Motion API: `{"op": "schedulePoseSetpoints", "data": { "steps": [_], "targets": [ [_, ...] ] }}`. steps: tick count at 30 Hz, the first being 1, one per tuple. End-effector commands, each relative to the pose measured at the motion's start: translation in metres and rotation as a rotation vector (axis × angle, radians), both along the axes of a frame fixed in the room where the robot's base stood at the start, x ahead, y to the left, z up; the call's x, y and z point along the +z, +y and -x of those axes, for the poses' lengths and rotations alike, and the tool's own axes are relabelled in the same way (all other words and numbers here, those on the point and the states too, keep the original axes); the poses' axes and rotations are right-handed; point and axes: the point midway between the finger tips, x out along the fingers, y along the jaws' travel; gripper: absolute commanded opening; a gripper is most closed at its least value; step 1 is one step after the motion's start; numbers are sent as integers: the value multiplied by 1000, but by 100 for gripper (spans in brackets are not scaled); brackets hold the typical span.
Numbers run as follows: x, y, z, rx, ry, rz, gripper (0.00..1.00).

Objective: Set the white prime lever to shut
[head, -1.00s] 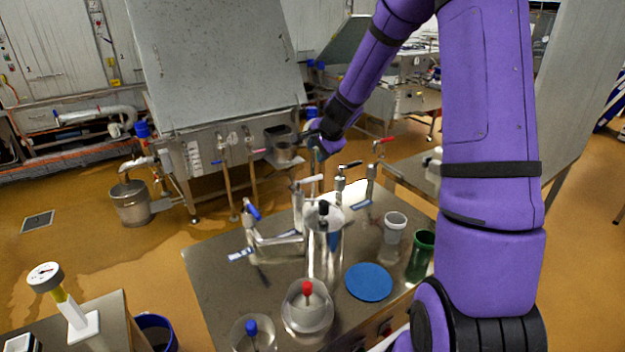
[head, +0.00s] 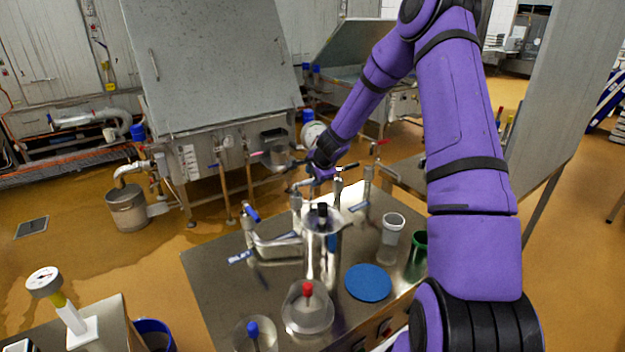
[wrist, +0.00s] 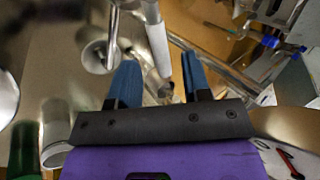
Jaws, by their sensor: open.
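The white prime lever (head: 301,184) tops a metal valve post at the back of the steel table. In the wrist view the white lever (wrist: 157,40) runs lengthwise in the space between my two blue fingertips. My gripper (head: 317,178) is low over the lever in the head view and partly hides it. The wrist view shows my gripper (wrist: 160,78) open, one finger on each side of the lever, with a visible gap on both sides. I cannot tell how far the fingers reach down around it.
A blue-levered valve (head: 251,213) stands left, a red-levered one (head: 378,144) right. A metal cylinder with a black knob (head: 322,212) stands in front.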

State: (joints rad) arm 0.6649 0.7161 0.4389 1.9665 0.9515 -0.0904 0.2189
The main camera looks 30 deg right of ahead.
Motion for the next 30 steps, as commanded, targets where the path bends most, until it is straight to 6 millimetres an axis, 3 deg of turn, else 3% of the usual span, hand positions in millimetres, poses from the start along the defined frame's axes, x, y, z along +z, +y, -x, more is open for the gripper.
{"op": "schedulePoseSetpoints", "data": {
  "steps": [6, 17, 18, 24, 30],
  "targets": [
    [-16, 0, -11, 0, 1, 0, 44],
    [-19, -1, -13, 0, -1, 1, 44],
    [-19, 0, -13, 0, -1, 1, 42],
    [-19, 0, -13, 0, 0, 1, 0],
    [-19, 0, -13, -2, 0, 1, 0]
  ]
}}
